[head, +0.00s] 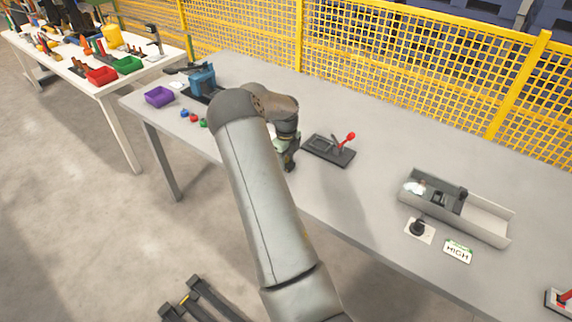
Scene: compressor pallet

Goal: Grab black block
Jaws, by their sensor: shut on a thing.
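My gripper (288,161) is near the table's front edge, left of the dark clamp fixture. It is shut on a small dark thing, which I take to be the black block. My arm and the gripper's own body hide most of it, so its shape and any gap to the tabletop cannot be made out. Other small dark pieces (440,198) sit in the grey tray (486,222) on the right, away from my gripper.
A dark fixture with a red-knobbed lever (328,150) stands just right of my gripper. A black knob on a white plate (419,229) and a HIGH card (458,251) lie before the tray. A purple bin (159,96) and blue vise (202,79) are at left. Yellow fencing (400,60) runs behind.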

